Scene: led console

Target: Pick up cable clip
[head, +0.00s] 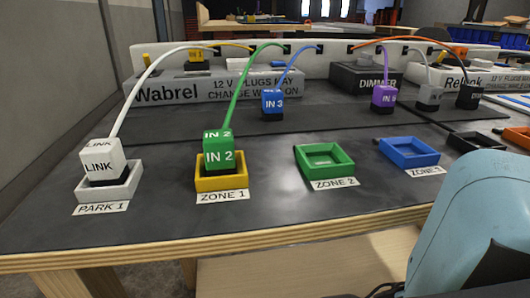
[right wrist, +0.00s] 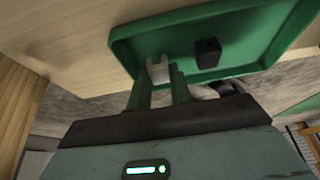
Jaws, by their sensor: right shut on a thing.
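The cable clip is probably the small pale grey forked piece (right wrist: 156,68) in the right wrist view. It sits between the fingertips of my right gripper (right wrist: 160,82), which is shut on it. The clip is over the green tray (right wrist: 226,68); I cannot tell whether it still touches the tray floor. In the head view a pale blue part of my right arm fills the lower right corner, and the gripper itself is hidden. My left gripper is in neither view.
A small black block (right wrist: 207,52) lies in the tray, right of the clip. In the head view, the console has a white LINK plug (head: 98,160), a green IN 2 plug (head: 218,152), an empty green socket (head: 324,160) and an empty blue socket (head: 408,152). Cables arch above it.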

